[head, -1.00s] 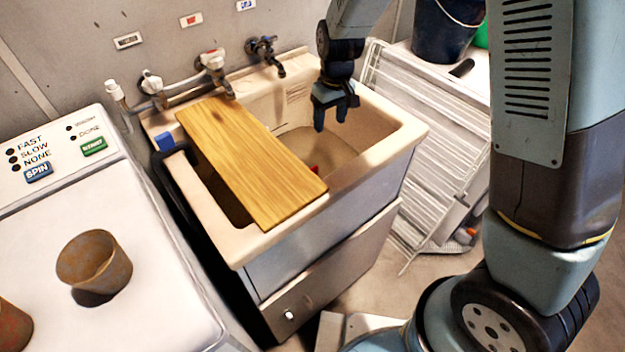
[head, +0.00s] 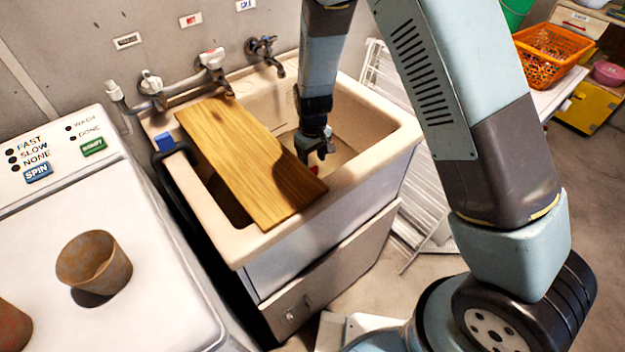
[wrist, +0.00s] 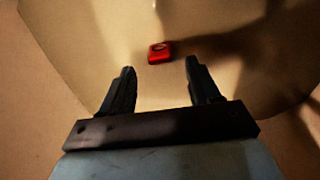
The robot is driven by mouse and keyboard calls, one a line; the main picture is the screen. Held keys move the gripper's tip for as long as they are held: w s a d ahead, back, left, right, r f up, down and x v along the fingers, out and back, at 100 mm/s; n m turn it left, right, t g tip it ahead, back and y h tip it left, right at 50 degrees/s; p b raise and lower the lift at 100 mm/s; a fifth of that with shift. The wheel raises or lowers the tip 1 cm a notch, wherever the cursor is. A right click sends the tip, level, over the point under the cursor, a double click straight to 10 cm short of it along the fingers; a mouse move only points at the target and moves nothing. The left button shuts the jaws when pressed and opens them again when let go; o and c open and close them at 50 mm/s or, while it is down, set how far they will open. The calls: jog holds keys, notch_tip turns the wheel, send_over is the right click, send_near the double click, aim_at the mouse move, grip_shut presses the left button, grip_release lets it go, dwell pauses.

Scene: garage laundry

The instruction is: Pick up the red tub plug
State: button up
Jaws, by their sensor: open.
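The red tub plug (wrist: 160,52) lies on the floor of the sink basin in the wrist view, just beyond the fingertips and between their lines. In the head view only a small red bit of it (head: 314,169) shows beside my gripper. My gripper (head: 317,155) is inside the right part of the sink, pointing down. In the wrist view my gripper (wrist: 160,80) is open, with its two dark fingers apart and nothing between them. The plug and the fingers look apart.
A wooden board (head: 235,150) lies across the left part of the sink (head: 375,160), close to my gripper. Taps (head: 212,62) stand along the back wall. A washer (head: 150,300) with a rusty pot (head: 93,262) is at left. A drying rack (head: 425,205) stands right of the sink.

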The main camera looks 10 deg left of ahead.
aim_at(314, 167)
jog(key=shift+s+d+f, duration=0.1)
jog(key=shift+f, duration=1.4)
jog(key=shift+s+d+f, duration=0.1)
jog(key=shift+f, duration=1.4)
jog(key=shift+c, duration=0.2)
jog(key=c, duration=1.1)
